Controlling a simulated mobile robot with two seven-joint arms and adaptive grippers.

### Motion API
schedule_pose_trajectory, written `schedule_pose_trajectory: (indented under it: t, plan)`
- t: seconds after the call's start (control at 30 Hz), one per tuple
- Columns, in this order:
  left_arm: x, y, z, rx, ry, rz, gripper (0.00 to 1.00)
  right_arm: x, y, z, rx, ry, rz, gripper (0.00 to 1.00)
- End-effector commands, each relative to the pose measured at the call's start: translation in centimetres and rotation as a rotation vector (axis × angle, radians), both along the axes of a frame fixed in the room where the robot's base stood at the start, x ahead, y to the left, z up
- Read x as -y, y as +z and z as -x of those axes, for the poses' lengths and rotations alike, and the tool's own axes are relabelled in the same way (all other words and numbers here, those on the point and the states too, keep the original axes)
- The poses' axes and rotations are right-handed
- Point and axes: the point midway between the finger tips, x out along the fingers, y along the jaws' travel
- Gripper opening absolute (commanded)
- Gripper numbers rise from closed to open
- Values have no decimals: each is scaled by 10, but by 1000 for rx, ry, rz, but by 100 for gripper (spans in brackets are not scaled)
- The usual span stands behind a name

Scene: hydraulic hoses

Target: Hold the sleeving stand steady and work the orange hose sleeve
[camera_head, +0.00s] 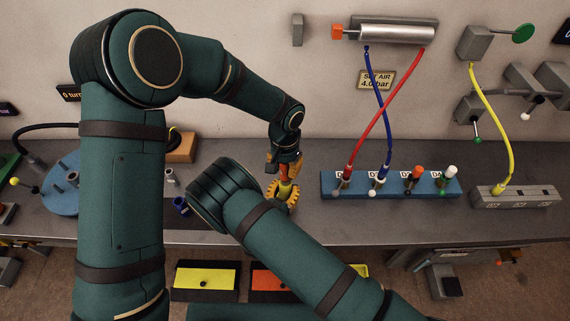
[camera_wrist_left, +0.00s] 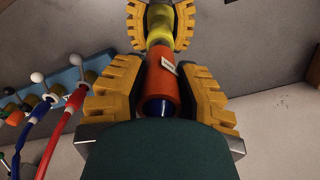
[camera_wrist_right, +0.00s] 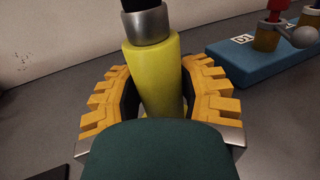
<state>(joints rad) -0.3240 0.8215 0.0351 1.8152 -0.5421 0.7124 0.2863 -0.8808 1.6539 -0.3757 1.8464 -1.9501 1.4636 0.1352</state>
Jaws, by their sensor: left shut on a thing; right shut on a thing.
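The orange hose sleeve (camera_wrist_left: 160,84), with a small white label, stands between the fingers of my left gripper (camera_wrist_left: 158,95), which is shut on it. A dark blue round end shows at its near end. My left gripper (camera_head: 285,163) shows above the bench in the head view. The yellow post of the sleeving stand (camera_wrist_right: 152,75) has a grey metal collar and a dark piece above it. My right gripper (camera_wrist_right: 162,100) is shut around this post. In the left wrist view the right gripper's fingers surround the yellow post (camera_wrist_left: 160,22), beyond the sleeve. The stand's base is hidden.
A blue block (camera_head: 392,185) with coloured fittings and red and blue hoses stands to the right. A grey block (camera_head: 515,196) with a yellow hose is further right. A blue round fixture (camera_head: 62,190) is left. Bare bench lies between the stand and blue block.

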Motion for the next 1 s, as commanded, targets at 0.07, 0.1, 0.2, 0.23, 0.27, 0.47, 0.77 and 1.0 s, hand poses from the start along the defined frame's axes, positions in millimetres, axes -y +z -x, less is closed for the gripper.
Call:
schedule_pose_trajectory:
  t: [0.07, 0.1, 0.2, 0.23, 0.27, 0.47, 0.77, 1.0]
  plan:
    - [0, -2, 0, -1, 0, 0, 0, 0, 0, 0, -1, 0, 0, 0]
    - [0, -3, 0, -1, 0, 0, 0, 0, 0, 0, -1, 0, 0, 0]
    - [0, -6, 0, 0, 0, 0, 0, 0, 0, 0, -1, 0, 0, 0]
    - [0, -7, 0, 0, 0, 0, 0, 0, 0, 0, -1, 0, 0, 0]
    - [0, -8, 0, 0, 0, 0, 0, 0, 0, 0, -1, 0, 0, 0]
    - [0, -10, 0, 1, 0, 0, 59, 0, 0, 0, -1, 0, 0, 0]
    - [0, -9, 0, 1, 0, 0, 59, 0, 0, 0, -1, 0, 0, 0]
    - [0, 14, -1, 5, -1, 1, 59, 0, 0, 0, -1, 0, 0, 0]
